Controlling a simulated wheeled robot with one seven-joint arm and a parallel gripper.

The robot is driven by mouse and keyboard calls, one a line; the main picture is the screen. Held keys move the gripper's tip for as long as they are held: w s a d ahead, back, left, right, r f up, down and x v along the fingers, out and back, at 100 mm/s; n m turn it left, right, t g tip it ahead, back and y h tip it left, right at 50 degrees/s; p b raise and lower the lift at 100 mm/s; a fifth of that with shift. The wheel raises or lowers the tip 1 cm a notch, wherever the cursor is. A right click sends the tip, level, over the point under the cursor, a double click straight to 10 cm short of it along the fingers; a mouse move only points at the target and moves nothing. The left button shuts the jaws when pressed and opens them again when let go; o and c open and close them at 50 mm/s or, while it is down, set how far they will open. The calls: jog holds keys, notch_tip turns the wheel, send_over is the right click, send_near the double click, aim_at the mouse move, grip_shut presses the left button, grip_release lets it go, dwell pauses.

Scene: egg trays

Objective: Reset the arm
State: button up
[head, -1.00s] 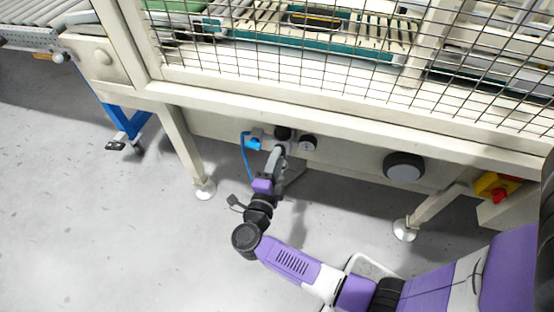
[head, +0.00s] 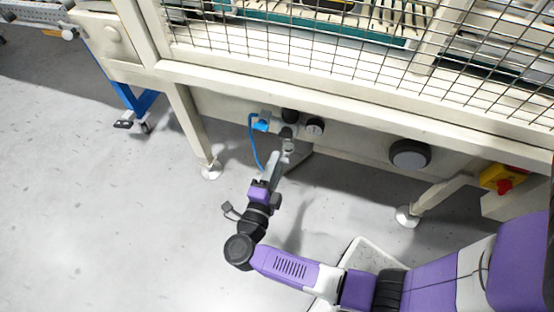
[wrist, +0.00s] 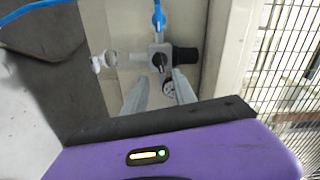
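My gripper (head: 282,155) is below and in front of the valve fittings under the machine. In the wrist view its two grey fingers (wrist: 159,90) are spread apart with nothing held between them. Beyond them are a grey fitting with a black knob (wrist: 158,62), a blue connector (wrist: 158,18), a black cylindrical end (wrist: 186,55) and a round gauge (wrist: 168,88), partly covered by a finger. In the head view the blue connector (head: 262,123) with its blue hose and the gauge (head: 315,127) sit on the machine's lower panel. My arm is bent and reaches toward them.
The cream machine frame (head: 330,97) with wire mesh stands above the arm. A leg (head: 193,130) stands to the left. The grey floor at left is clear.

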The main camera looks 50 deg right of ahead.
dwell(0.4)
jog(key=w+a+r+n+t+y, duration=0.2)
jog(key=w+a+r+n+t, duration=0.2)
jog(key=w+r+t, duration=0.3)
jog(key=s+a+r+n+t+y, duration=0.4)
jog(key=a+r+n+t, duration=0.15)
jog(key=r+n, duration=0.2)
jog(key=s+a+r+n+g+y, duration=0.1)
jog(key=s+a+n+g+y, duration=0.1)
jog(key=s+n+y, duration=0.65)
jog(key=s+a+n+g+y, duration=0.1)
jog(key=s+n+g+y, duration=0.15)
jog(key=s+n, duration=1.05)
jog(key=s+r+m+p, duration=0.3)
jog(key=r+p, duration=1.5)
jog(key=shift+t, duration=0.3)
jog(key=shift+s+a, duration=0.1)
